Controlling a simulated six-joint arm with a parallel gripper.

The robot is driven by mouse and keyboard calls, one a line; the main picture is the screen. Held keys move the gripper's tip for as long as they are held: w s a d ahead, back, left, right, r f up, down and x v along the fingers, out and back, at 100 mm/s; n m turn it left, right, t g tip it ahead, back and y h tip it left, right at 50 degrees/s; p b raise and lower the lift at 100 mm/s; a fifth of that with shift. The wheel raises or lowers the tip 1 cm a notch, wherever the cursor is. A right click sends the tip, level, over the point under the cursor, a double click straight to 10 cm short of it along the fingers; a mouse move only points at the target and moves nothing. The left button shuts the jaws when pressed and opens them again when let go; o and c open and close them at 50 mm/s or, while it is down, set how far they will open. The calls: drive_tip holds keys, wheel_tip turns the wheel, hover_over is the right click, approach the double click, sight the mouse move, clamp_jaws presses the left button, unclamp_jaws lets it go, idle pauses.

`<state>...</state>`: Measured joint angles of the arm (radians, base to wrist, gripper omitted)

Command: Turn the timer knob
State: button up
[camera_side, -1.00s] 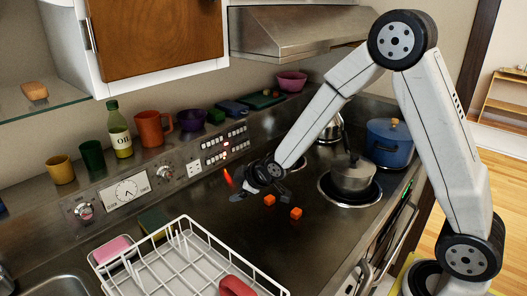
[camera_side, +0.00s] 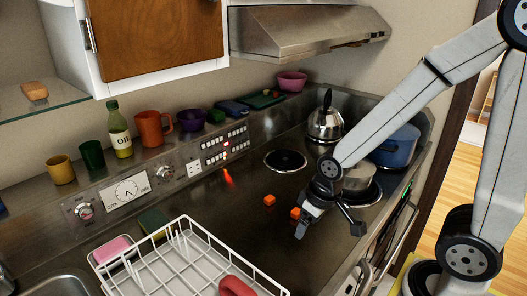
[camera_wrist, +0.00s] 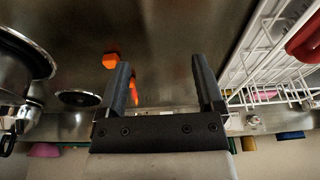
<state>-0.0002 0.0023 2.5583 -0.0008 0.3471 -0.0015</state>
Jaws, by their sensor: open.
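The backsplash panel carries a white clock dial (camera_side: 127,190) with a round knob on each side. The right knob (camera_side: 166,172) sits by the sockets, and the left knob (camera_side: 83,211) is at the panel's left end. The small lettering is too blurred to tell which is the timer knob. My gripper (camera_side: 328,226) is open and empty, above the front of the hob, well to the right of both knobs. In the wrist view its two fingers (camera_wrist: 160,62) are spread apart with nothing between them.
Two orange cubes (camera_side: 269,200) (camera_side: 295,213) lie on the steel top near my gripper. A white dish rack (camera_side: 190,262) stands front left. A kettle (camera_side: 325,123), a steel pot (camera_side: 358,178) and a blue pot (camera_side: 396,146) stand right. Cups and an oil bottle (camera_side: 120,138) line the ledge.

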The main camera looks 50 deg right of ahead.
drive_tip(key=w+n+t, duration=0.7)
drive_tip(key=w+n, duration=0.1)
drive_tip(key=w, duration=1.6)
drive_tip(key=n+t+y, duration=0.5)
drive_tip(key=n+t, duration=0.2)
drive_tip(key=n, duration=0.2)
approach(169, 175)
drive_tip(key=shift+w+d+f, duration=0.15)
drive_tip(key=shift+w+d, duration=0.1)
drive_tip(key=shift+w, duration=0.1)
drive_tip(key=shift+w+a+f+n+y, duration=0.2)
drive_tip(key=shift+w+a+n+y, duration=0.15)
drive_tip(key=shift+n+y, duration=0.25)
drive_tip(key=shift+w, duration=0.1)
drive_tip(key=shift+x, duration=3.7)
drive_tip(key=shift+r, duration=0.1)
